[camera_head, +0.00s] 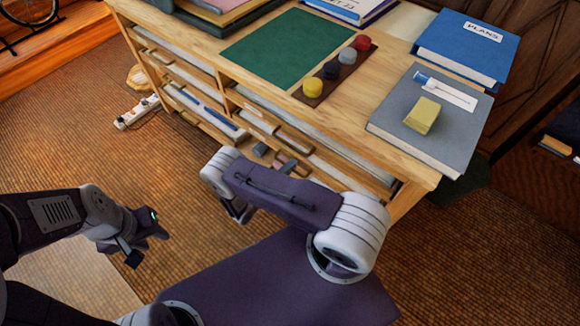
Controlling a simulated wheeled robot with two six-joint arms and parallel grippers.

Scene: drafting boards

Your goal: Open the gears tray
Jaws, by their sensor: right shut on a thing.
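The trays are shallow drawers in the front of a wooden drafting cabinet (372,186), with wooden handle bars on their fronts. No label naming gears is readable. My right arm reaches across the cabinet's lower front and hides part of the trays. My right gripper (280,160) shows only in part past the arm, at the tray fronts. It is shut on what looks like a tray handle, low at the middle of the cabinet. How far that tray stands out is hidden. My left gripper (148,246) is open and empty above the floor, left of the cabinet and apart from it.
On the cabinet top are a green mat (285,48), a dark strip with several coloured knobs (348,57), a blue PLANS binder (465,45), and a grey book (420,140) bearing a yellow block (422,115). A power strip (137,112) lies on the floor at left.

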